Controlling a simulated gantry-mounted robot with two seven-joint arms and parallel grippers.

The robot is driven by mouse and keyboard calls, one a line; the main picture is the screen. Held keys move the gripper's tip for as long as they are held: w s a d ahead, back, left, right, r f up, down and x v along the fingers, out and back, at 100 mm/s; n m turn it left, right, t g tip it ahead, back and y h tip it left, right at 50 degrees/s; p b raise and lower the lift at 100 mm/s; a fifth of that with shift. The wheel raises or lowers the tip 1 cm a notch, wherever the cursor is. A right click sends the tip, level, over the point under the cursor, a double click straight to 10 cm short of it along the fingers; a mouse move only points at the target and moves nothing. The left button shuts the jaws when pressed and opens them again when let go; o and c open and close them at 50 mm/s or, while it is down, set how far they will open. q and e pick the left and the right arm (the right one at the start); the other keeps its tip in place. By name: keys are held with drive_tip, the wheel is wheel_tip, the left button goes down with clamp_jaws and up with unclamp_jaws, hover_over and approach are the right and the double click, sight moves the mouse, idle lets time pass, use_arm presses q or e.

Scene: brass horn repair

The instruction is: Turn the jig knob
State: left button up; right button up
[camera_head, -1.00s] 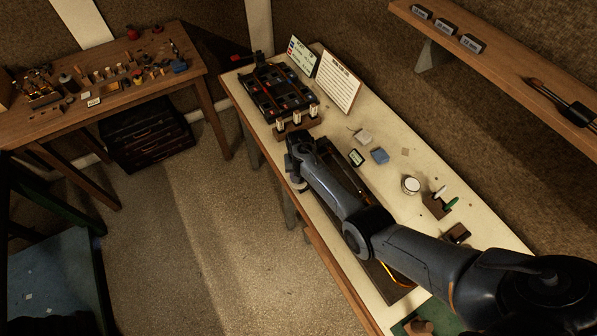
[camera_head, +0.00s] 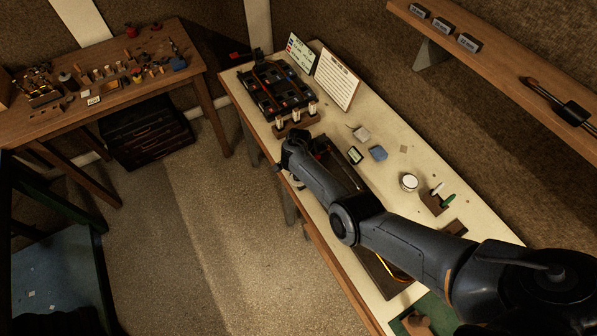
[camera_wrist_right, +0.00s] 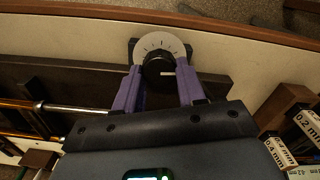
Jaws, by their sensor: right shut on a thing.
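In the right wrist view the black jig knob (camera_wrist_right: 155,68) sits in front of a pale round dial (camera_wrist_right: 160,43) with tick marks. A white pointer mark on the knob points to the right of the picture. My right gripper (camera_wrist_right: 159,76) has its two purple fingers on either side of the knob, shut on it. In the head view my right arm reaches from the lower right over the bench, and its wrist (camera_head: 296,150) hides most of the knob area. The dark jig base (camera_head: 388,280) lies under the arm. My left gripper is not in view.
A black tray (camera_head: 270,92) and two upright cards, one of them the larger card (camera_head: 338,80), stand at the bench's far end. Labelled blocks (camera_wrist_right: 308,125) stand near the gripper's right.

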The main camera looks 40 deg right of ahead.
drive_tip(key=shift+m, duration=0.7)
drive_tip(key=o, duration=1.1)
drive_tip(key=shift+c, duration=0.2)
drive_tip(key=shift+r, duration=0.3)
wheel_tip(320, 180, up, 10)
drive_tip(key=p, duration=0.3)
